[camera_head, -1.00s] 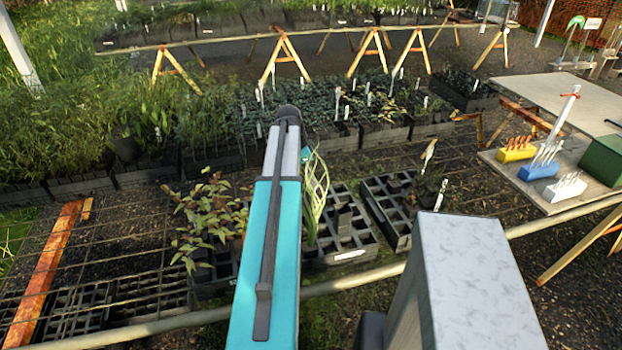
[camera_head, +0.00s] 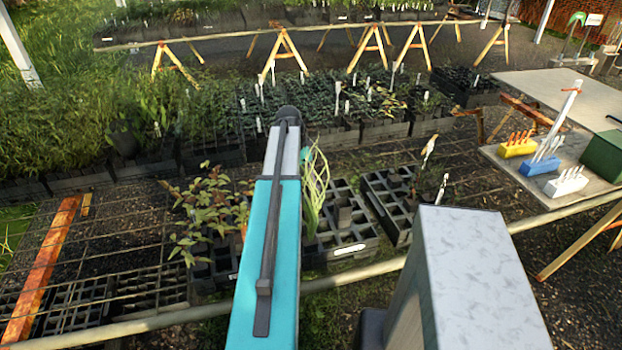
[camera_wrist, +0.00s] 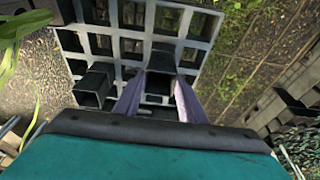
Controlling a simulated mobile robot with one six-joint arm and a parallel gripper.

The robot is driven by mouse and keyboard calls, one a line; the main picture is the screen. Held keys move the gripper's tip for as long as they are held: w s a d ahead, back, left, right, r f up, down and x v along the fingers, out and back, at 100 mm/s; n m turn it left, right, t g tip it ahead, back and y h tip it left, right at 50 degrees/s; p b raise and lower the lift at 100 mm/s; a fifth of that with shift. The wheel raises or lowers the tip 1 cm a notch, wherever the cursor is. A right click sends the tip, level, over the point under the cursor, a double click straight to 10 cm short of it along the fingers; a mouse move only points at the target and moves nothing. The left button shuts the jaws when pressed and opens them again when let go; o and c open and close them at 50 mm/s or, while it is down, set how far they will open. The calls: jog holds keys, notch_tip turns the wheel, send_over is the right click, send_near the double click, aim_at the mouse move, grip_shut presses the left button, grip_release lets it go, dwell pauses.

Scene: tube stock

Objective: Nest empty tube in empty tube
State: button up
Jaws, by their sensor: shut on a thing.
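In the wrist view, my gripper (camera_wrist: 158,98) is shut on a black, square, open-topped tube (camera_wrist: 158,84), with one pale purple-grey finger on each side. The tube is over the black grid tray (camera_wrist: 196,56); its lower end is hidden, so I cannot tell whether it is inside another tube. A second black square tube (camera_wrist: 93,88) stands to the left of the fingers, and its open top looks empty. In the head view, the gripper is hidden behind my arm. The tray (camera_head: 345,250) shows right of my arm, with a dark upright tube (camera_head: 344,217) in it.
Leafy plants (camera_head: 205,215) stand left of my arm, and green curved leaves (camera_head: 315,190) rise just right of it. Another black tray (camera_head: 390,205) stands further right. A side table (camera_head: 590,195) holds yellow, blue and white blocks with tags. A pale rail (camera_head: 380,272) runs along the near edge.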

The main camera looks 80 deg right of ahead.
dwell(0.5)
jog(key=o, duration=1.4)
jog(key=shift+c, duration=0.2)
jog(key=shift+w, duration=0.1)
jog(key=b+v, duration=0.3)
jog(key=v, duration=1)
jog(key=shift+r, duration=0.35)
jog(key=shift+r, duration=0.1)
